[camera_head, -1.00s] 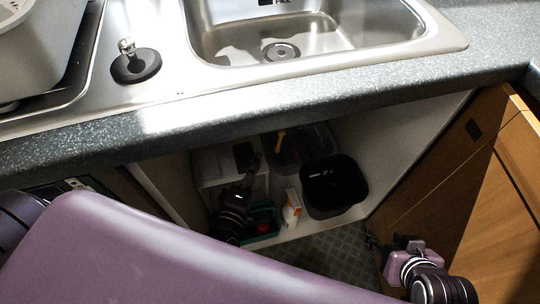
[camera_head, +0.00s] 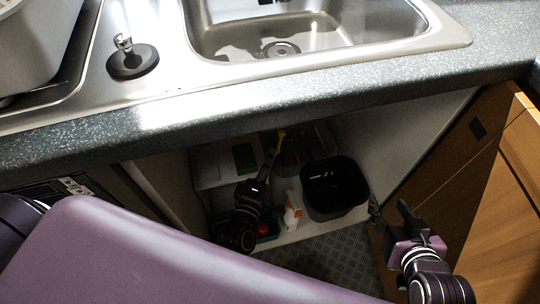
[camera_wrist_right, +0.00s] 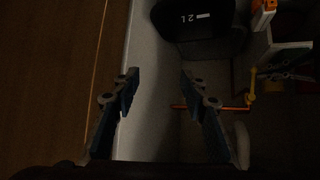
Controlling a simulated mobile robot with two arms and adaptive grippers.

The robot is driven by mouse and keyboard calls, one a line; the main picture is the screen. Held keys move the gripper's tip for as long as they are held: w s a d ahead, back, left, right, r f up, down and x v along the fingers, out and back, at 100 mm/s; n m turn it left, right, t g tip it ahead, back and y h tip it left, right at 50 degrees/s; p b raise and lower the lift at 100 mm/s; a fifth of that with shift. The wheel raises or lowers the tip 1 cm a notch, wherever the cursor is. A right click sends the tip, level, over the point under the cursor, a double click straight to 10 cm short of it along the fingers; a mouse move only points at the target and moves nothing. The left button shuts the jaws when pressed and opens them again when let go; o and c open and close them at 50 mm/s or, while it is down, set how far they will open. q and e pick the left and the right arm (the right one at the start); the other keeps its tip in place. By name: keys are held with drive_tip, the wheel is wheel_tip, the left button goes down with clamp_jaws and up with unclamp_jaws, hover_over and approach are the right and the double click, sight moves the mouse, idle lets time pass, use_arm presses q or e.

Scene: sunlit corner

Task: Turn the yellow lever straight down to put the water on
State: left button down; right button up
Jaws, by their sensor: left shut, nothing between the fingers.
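The yellow lever (camera_head: 281,134) shows as a small yellow piece under the counter edge, at the back of the open sink cupboard. In the right wrist view the yellow lever (camera_wrist_right: 252,86) stands near the end of an orange pipe (camera_wrist_right: 212,107). My left gripper (camera_head: 272,149) is shut and empty inside the cupboard, its tip at or just below the lever; I cannot tell whether they touch. My right gripper (camera_head: 405,215) is by the wooden door on the right. In its wrist view the right gripper's fingers (camera_wrist_right: 157,88) are wide apart with nothing between them.
A black bin (camera_head: 335,190) stands on the cupboard floor, right of my left arm. An orange-and-white bottle (camera_head: 292,211) and a green tray (camera_head: 268,229) are close to that arm. The counter edge (camera_head: 330,108) overhangs the opening. The wooden door (camera_head: 455,190) is open.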

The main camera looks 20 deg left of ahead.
use_arm(q)
drive_tip(key=shift+w+d+f+n+t+b, duration=0.2)
drive_tip(key=shift+w+d+n+t+b, duration=0.5)
drive_tip(key=shift+b, duration=0.55)
use_arm(e)
drive_tip(key=w+a+r+t+y, duration=0.1)
drive_tip(key=w+r+t, duration=0.2)
drive_tip(key=r, duration=0.3)
drive_tip(key=w+a+r+t+y, duration=0.1)
drive_tip(key=w+a+r+t, duration=0.1)
drive_tip(key=r, duration=0.5)
drive_tip(key=shift+w+a+r+t, duration=0.2)
drive_tip(key=shift+w+t, duration=0.3)
drive_tip(key=shift+t, duration=0.7)
use_arm(q)
drive_tip(key=shift+s, duration=0.15)
